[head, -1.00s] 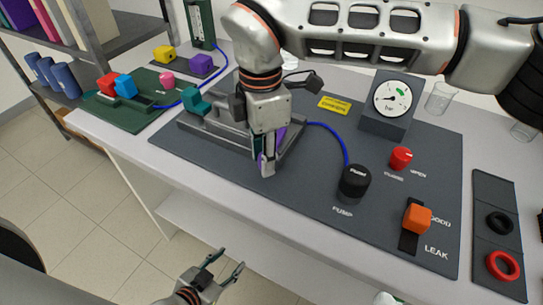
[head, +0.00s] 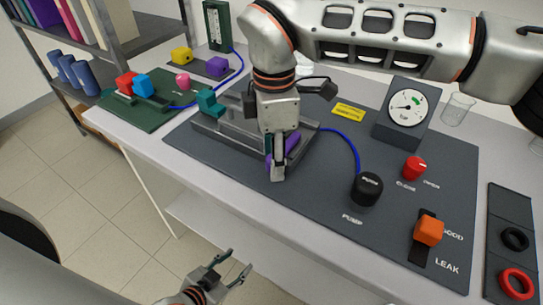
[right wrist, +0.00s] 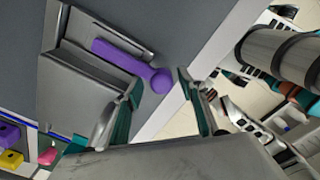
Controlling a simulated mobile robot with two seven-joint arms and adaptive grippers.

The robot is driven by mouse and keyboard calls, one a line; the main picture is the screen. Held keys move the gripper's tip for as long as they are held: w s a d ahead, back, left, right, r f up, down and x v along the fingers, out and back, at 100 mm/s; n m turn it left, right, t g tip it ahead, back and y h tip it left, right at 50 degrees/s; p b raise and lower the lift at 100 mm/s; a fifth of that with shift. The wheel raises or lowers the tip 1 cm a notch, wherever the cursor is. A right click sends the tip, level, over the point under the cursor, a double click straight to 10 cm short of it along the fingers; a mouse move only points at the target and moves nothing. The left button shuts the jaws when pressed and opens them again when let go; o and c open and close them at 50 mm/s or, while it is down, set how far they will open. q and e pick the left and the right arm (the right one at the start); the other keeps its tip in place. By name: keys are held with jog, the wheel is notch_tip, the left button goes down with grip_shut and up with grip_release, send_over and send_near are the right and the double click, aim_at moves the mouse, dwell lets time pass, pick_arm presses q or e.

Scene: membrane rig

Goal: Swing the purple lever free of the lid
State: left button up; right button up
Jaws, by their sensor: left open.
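The purple lever (head: 293,143) is on the grey rig (head: 222,134), partly hidden behind my right gripper (head: 277,170) in the head view. In the right wrist view the lever (right wrist: 118,56) runs along the edge of the grey lid and frame (right wrist: 85,95), and its round knob (right wrist: 161,82) sits between the two parted fingers, near their tips. I cannot tell if a finger touches it. My left gripper (head: 240,268) is open and empty, low in front of the table.
The black pump knob (head: 367,188), the red valve knob (head: 414,167), the gauge (head: 408,106) and an orange switch (head: 428,230) are to the right of the rig. A teal block (head: 210,104) is at the rig's left end. A blue tube (head: 350,143) runs toward the pump.

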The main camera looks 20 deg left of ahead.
jog(key=shift+s+a+f, duration=0.1)
jog(key=shift+s, duration=0.05)
jog(key=shift+r, duration=4.1)
